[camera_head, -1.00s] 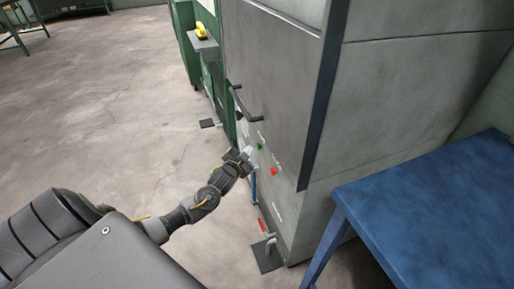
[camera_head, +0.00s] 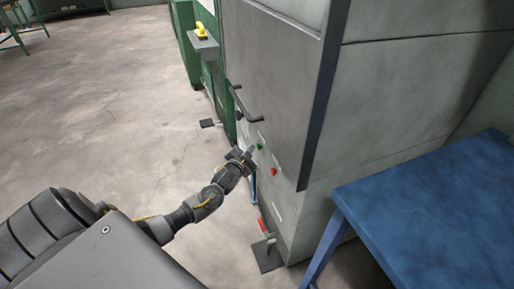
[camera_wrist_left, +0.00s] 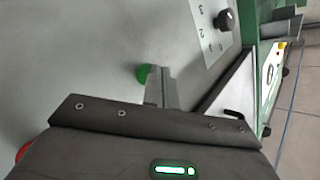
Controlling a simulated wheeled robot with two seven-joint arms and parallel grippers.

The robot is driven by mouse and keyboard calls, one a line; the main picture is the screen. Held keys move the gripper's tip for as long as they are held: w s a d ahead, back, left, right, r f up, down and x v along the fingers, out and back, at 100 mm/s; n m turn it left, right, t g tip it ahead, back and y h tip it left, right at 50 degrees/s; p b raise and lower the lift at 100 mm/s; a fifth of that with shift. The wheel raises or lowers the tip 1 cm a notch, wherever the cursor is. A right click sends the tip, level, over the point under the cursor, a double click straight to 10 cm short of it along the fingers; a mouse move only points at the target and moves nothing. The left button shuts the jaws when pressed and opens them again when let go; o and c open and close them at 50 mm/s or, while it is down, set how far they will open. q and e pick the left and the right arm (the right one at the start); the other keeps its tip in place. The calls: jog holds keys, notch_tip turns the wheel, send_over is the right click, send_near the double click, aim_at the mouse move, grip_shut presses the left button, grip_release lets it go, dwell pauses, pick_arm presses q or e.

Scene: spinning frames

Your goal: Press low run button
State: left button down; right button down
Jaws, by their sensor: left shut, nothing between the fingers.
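A small green button (camera_head: 260,146) is on the lower front of the grey machine (camera_head: 285,65). A red button (camera_head: 273,171) sits below it and a little to the right. My left gripper (camera_head: 250,153) is shut and empty, with its fingertips close beside the green button at its left. In the left wrist view the green button (camera_wrist_left: 143,75) shows just left of my shut fingers (camera_wrist_left: 162,84), partly covered by them. I cannot tell whether they touch it. The red button (camera_wrist_left: 22,153) is partly hidden at the lower left there. No button label is readable. My right gripper is not in view.
A dark handle (camera_head: 247,106) juts from the machine above the buttons. A dark knob (camera_wrist_left: 227,19) on a marked plate shows in the left wrist view. A blue table (camera_head: 430,205) stands at the right, and a pedal (camera_head: 268,256) is on the floor below. Open floor lies left.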

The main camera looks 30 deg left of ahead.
pick_arm(q)
jog(key=shift+w+d, duration=0.3)
jog(key=shift+w, duration=0.1)
dwell(0.4)
jog(key=shift+s, duration=0.1)
jog(key=shift+s+a+p, duration=0.55)
jog(key=shift+s+p, duration=0.05)
jog(key=shift+s, duration=0.15)
